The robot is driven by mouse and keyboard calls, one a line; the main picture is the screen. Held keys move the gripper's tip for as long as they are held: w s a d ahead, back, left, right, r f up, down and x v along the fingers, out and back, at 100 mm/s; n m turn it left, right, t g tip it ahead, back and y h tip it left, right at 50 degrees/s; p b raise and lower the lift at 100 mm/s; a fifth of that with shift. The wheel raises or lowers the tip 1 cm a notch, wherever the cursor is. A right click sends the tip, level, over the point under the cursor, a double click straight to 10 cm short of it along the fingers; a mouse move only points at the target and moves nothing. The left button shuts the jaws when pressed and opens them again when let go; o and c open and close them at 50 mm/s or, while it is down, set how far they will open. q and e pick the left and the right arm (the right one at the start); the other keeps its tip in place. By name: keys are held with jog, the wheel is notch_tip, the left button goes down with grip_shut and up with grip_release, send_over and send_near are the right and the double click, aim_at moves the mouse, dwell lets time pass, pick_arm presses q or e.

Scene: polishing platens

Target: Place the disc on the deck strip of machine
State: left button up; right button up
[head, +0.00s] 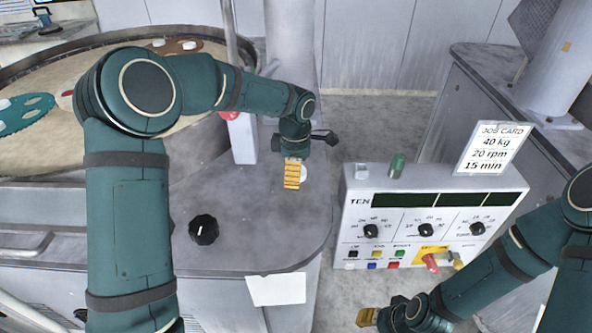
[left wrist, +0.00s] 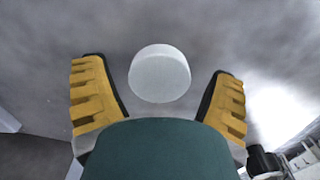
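A white disc (left wrist: 160,74) lies flat on the grey deck strip (head: 265,230) of the machine. In the head view the disc (head: 304,174) is partly hidden behind my left gripper (head: 292,174). In the left wrist view my left gripper (left wrist: 158,80) is open, its yellow-padded fingers apart on either side of the disc with a gap at each side. No contact with the disc shows. My right gripper (head: 367,317) is low at the bottom of the head view, away from the disc; its finger opening is not clear.
A control box (head: 435,215) with knobs and a job card (head: 492,150) stands right of the deck. A black knob (head: 203,229) sits on the deck's left part. A round platen (head: 55,150) with carriers lies behind my left arm. A white paper (head: 276,289) hangs at the front edge.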

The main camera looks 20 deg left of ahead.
pick_arm(q)
jog(key=shift+r, duration=0.1)
jog(key=shift+r, duration=0.3)
notch_tip(320, 180, up, 12)
jog(key=p, duration=0.2)
jog(key=shift+f, duration=0.25)
